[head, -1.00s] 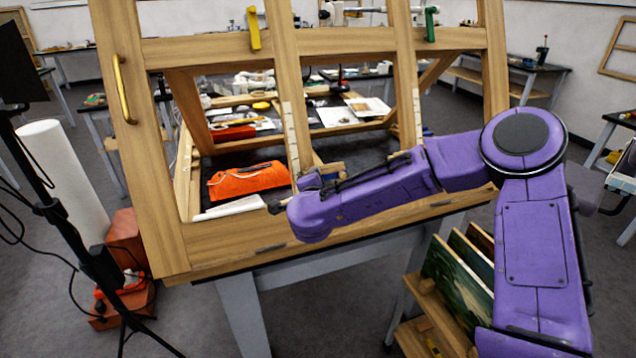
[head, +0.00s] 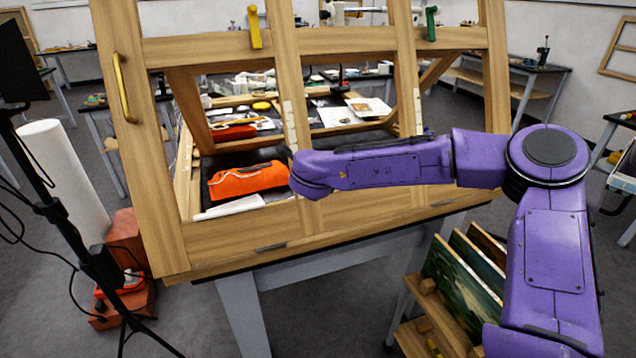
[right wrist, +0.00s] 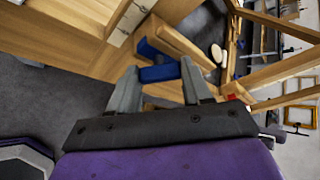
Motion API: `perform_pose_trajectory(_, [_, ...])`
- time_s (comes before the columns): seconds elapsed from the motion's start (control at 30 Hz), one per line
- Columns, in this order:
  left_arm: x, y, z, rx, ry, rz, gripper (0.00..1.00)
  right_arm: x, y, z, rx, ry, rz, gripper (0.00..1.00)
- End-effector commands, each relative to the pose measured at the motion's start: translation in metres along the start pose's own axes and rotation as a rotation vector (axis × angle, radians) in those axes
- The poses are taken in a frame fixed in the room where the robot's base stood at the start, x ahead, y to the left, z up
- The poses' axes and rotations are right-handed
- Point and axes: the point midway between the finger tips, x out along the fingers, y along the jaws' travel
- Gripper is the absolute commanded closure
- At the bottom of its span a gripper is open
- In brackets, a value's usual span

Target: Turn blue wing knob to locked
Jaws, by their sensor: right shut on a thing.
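The blue wing knob (right wrist: 160,73) shows in the right wrist view, on the wooden frame between my finger tips. My right gripper (right wrist: 160,66) is shut on it, with one grey finger on each side. In the head view my purple right arm reaches across the frame's lower middle, and its wrist hides the gripper and the blue knob. How far the knob is turned is hard to tell. My left gripper is in no view.
The large wooden frame (head: 350,48) leans over a worktable. A yellow knob (head: 254,27) and a green knob (head: 431,23) sit on its upper rail. An orange bag (head: 248,180) lies behind it. A black stand (head: 92,255) is at left; paintings (head: 462,270) stand at lower right.

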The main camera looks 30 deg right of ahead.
Motion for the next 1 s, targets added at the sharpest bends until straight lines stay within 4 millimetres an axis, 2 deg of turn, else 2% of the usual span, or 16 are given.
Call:
perform_pose_trajectory(0.6, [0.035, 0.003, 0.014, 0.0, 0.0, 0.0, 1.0, 0.003, -0.002, -0.002, 0.53, -0.004, 0.234, 0.82])
perform_pose_trajectory(1.0, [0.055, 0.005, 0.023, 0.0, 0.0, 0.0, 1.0, 0.002, -0.004, -0.003, 0.763, -0.003, 0.34, 0.82])
